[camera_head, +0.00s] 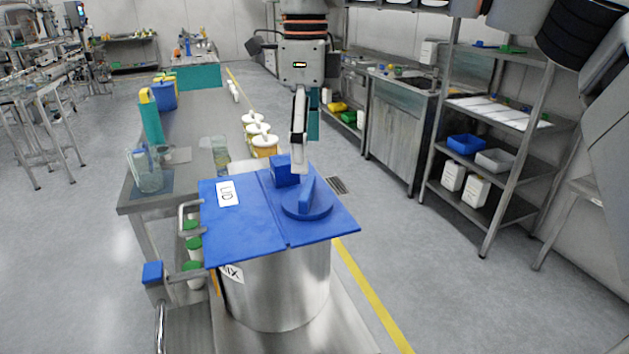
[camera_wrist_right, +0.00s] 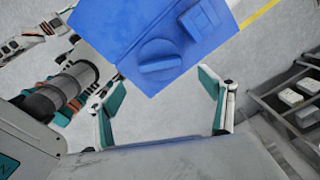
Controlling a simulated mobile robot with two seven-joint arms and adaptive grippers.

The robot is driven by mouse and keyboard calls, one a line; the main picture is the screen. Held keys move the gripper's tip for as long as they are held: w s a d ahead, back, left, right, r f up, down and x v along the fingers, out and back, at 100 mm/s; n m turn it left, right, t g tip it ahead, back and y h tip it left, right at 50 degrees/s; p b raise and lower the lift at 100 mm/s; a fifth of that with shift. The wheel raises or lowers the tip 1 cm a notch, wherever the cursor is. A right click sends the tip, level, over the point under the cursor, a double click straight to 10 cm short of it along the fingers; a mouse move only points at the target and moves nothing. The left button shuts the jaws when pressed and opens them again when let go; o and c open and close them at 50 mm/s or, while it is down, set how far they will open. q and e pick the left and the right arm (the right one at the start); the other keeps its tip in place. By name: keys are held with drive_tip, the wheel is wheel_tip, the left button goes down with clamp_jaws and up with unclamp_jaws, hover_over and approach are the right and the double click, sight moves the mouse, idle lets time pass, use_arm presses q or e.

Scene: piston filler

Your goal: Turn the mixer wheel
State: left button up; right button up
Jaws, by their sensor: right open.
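The mixer wheel (camera_head: 308,202) is a round blue disc with a raised bar across it. It lies on the right half of the blue lid (camera_head: 240,225) of the steel mixing tank (camera_head: 290,290). It also shows in the right wrist view as a blue disc with its bar (camera_wrist_right: 160,64). The wheel lies beyond the fingertips. My left gripper is not in view.
A raised blue block (camera_head: 285,170) stands on the lid behind the wheel. White-lidded cups (camera_head: 264,142) stand on the bench behind. Steel shelves (camera_head: 500,120) stand at right. The floor between is clear.

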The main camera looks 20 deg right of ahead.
sight(307, 187)
drive_tip(key=shift+f+b, duration=0.65)
drive_tip(key=shift+f, duration=3.2)
drive_tip(key=c, duration=1.1)
